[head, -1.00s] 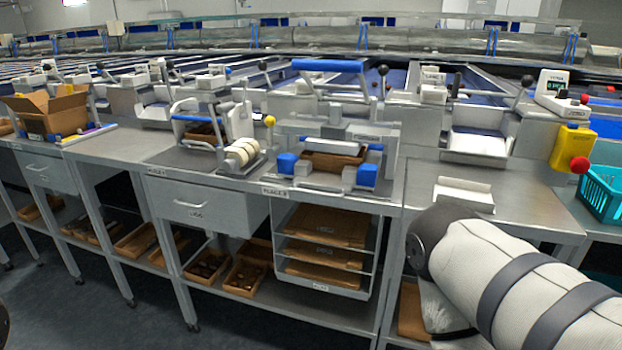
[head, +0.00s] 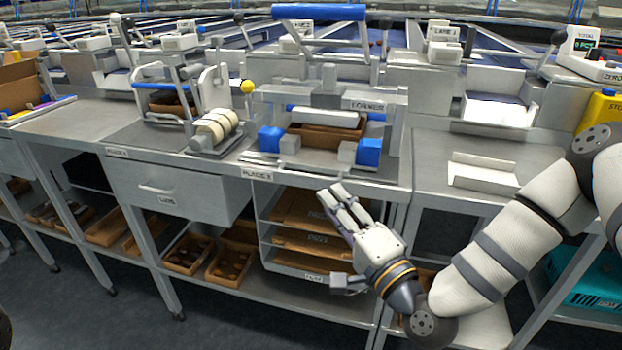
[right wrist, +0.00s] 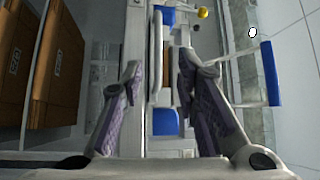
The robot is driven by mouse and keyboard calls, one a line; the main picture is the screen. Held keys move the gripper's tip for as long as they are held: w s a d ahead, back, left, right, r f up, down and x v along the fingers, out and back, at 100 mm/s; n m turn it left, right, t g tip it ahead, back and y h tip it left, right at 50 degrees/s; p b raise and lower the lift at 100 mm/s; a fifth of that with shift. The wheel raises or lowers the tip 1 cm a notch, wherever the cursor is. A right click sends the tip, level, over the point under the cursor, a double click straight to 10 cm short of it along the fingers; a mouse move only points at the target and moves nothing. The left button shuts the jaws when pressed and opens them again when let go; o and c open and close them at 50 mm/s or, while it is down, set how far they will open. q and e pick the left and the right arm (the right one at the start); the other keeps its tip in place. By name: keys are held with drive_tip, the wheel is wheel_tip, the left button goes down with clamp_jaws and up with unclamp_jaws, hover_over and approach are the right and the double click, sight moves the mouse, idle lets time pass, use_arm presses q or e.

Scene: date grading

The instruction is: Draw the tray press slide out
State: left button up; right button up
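The tray press (head: 330,100) stands on the bench, with a blue bar handle (head: 318,12) raised above it. A brown tray (head: 325,136) lies low in its middle, between blue blocks (head: 270,139) at the front corners. I cannot clearly tell the slide apart from the press bed. My right gripper (head: 335,240) is open and empty, below the bench edge in front of the shelf rack. In the right wrist view its spread fingers (right wrist: 157,85) frame the press, with the blue handle (right wrist: 270,72) at the right. My left gripper is not in view.
A rack with brown trays (head: 305,241) is under the bench, just behind my right gripper. A drawer (head: 175,190) and a roller device with a yellow knob (head: 215,125) are to the left. A white angled tray (head: 482,174) lies on the bench at right.

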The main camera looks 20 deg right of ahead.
sight(309, 178)
drive_tip(key=x, duration=0.8)
drive_tip(key=shift+w+a+f, duration=0.1)
drive_tip(key=shift+w+a, duration=0.05)
drive_tip(key=shift+w, duration=0.05)
clamp_jaws()
